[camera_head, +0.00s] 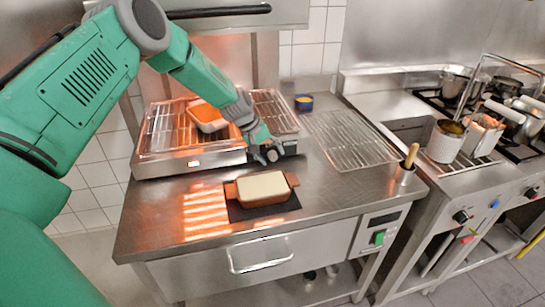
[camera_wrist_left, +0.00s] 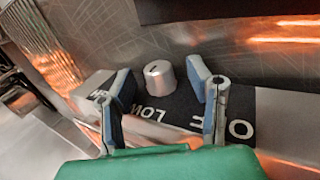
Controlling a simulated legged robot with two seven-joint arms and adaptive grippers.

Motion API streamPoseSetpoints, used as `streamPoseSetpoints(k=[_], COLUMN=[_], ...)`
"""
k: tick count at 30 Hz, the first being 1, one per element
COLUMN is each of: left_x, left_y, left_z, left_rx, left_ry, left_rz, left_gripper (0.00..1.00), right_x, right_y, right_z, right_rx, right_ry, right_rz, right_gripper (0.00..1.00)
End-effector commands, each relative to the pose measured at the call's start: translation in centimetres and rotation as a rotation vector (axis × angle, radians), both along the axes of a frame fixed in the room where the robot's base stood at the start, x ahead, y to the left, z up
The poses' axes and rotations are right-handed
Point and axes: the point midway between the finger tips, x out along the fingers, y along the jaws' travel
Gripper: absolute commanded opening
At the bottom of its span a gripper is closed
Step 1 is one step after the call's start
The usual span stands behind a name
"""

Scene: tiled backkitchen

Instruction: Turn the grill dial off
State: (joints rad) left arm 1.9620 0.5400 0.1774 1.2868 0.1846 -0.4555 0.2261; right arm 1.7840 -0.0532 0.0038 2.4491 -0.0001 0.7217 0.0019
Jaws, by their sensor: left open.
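The grill dial (camera_wrist_left: 160,74) is a small silver knob on a dark panel with white lettering. "LOW" and part of what looks like "OFF" show on the panel. My left gripper (camera_head: 268,155) is open at the grill's front right corner. In the left wrist view its two blue-padded fingers stand on either side of the dial, with gaps; I cannot tell whether either touches it. In the head view the dial is hidden by the gripper. The grill (camera_head: 190,160) glows orange under its rack. My right gripper is not in view.
An orange dish (camera_head: 207,114) sits on the grill rack. A brown dish with a pale top (camera_head: 264,187) stands on a dark mat in front. A wire rack (camera_head: 350,140) and a small blue bowl (camera_head: 304,102) lie to the right. The steel counter (camera_head: 160,230) is clear at front left.

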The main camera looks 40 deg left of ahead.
Motion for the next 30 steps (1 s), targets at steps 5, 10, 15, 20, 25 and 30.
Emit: streamPoseSetpoints(k=[5,10,15,20,25,30], left_x=[-1.2,-2.5,-3.3,-3.8,-3.8,-3.8], left_y=[1.1,2.2,3.0,3.3,3.4,3.3], left_z=[3.4,6.5,8.7,9.5,9.6,9.6], left_rx=[-0.001,0.0,-0.001,0.0,0.0,0.0], left_ry=[-0.006,-0.004,-0.002,0.0,0.0,0.0], left_rz=[0.001,0.001,0.0,0.001,0.001,0.001], left_gripper=[0.46,0.46,0.46,0.46,0.46,0.46], right_x=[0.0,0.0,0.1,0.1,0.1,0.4], right_y=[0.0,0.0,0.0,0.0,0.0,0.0], right_z=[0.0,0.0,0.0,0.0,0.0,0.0], right_rx=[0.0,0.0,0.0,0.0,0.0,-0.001], right_ry=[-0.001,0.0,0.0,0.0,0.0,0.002], right_rz=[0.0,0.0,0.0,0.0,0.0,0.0], right_gripper=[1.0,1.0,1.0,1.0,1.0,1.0])
